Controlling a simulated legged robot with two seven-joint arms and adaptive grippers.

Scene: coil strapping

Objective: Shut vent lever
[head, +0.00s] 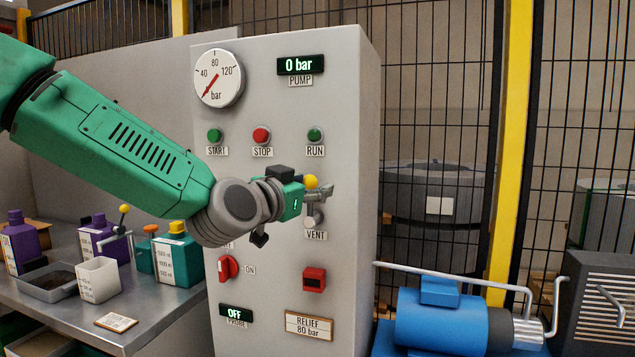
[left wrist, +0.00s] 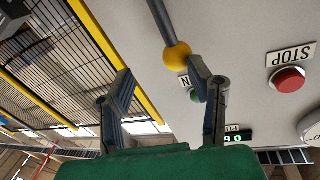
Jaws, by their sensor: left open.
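The vent lever ends in a yellow ball (head: 311,182) on the grey panel, above the VENT label (head: 316,235). Its valve body is partly hidden behind my gripper. My left gripper (head: 303,193) is right at the lever, in front of the panel. In the left wrist view the yellow ball (left wrist: 176,56) sits on a grey rod (left wrist: 160,18) coming from the top edge. The open fingers of the left gripper (left wrist: 160,76) lie on either side of the ball, which is nearer the right finger. Contact cannot be told. My right gripper is not in view.
The panel (head: 350,120) carries a gauge (head: 219,78) near its low end, a pump display reading 0 bar (head: 301,66), and START, STOP and RUN buttons. A red knob (head: 228,268) is below. Bottles stand on the bench at left; a blue pump (head: 440,318) is at lower right.

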